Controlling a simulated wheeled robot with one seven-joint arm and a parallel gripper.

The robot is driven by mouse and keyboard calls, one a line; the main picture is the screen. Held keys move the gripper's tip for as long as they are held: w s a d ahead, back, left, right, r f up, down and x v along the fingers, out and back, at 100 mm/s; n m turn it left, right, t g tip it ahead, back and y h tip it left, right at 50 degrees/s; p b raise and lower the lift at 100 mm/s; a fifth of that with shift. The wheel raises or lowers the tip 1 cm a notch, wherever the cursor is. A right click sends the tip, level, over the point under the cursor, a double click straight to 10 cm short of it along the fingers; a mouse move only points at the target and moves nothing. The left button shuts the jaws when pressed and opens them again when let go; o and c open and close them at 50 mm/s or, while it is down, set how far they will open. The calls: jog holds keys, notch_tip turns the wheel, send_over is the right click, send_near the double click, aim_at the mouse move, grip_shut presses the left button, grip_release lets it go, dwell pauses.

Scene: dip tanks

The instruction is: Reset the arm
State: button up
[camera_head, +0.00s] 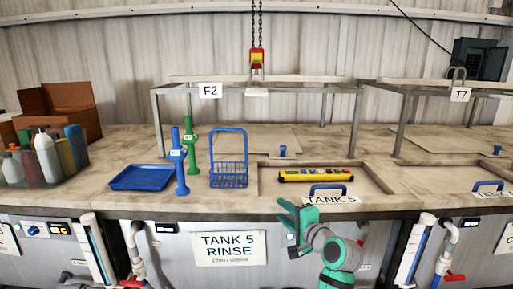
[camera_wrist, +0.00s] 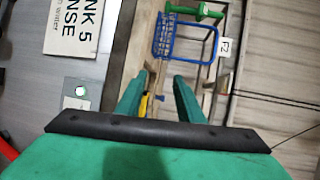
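My gripper (camera_head: 288,226) is green and stands in front of the counter's front edge, below the Tank 5 label (camera_head: 330,200). In the wrist view its two fingers are spread apart (camera_wrist: 156,92), with nothing held between them. My arm (camera_head: 337,254) comes up from the bottom, right of the middle.
A hoist hook (camera_head: 257,60) hangs above.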

jog(key=s+a+f+h, duration=0.15)
jog(key=s+f, duration=0.35)
jog(key=f, duration=0.5)
jog(key=s+f+n+h, duration=0.1)
jog(key=s+f+h, duration=0.1)
jog(key=s+f, duration=0.5)
jog(key=s+a+f+h, duration=0.15)
jog(key=s+f, duration=0.25)
jog(key=f, duration=0.8)
jog(key=s+a+f+n+h, duration=0.1)
jog(key=s+f+n+h, duration=0.15)
jog(key=s, duration=1.15)
jog(key=s+a+f+n+h, duration=0.15)
jog(key=s+f+n, duration=0.25)
jog(key=s, duration=0.9)
jog(key=s+a+r+n+y, duration=0.1)
jog(key=s+r, duration=0.3)
jog(key=s, duration=0.4)
jog(key=s+a+r+n, duration=0.2)
jog(key=s+r+n, duration=0.2)
jog(key=s, duration=0.4)
jog(key=shift+t+y, duration=0.4)
jog(key=shift+a+n, duration=0.15)
jog(key=shift+n, duration=0.1)
jog(key=shift+c, duration=0.7)
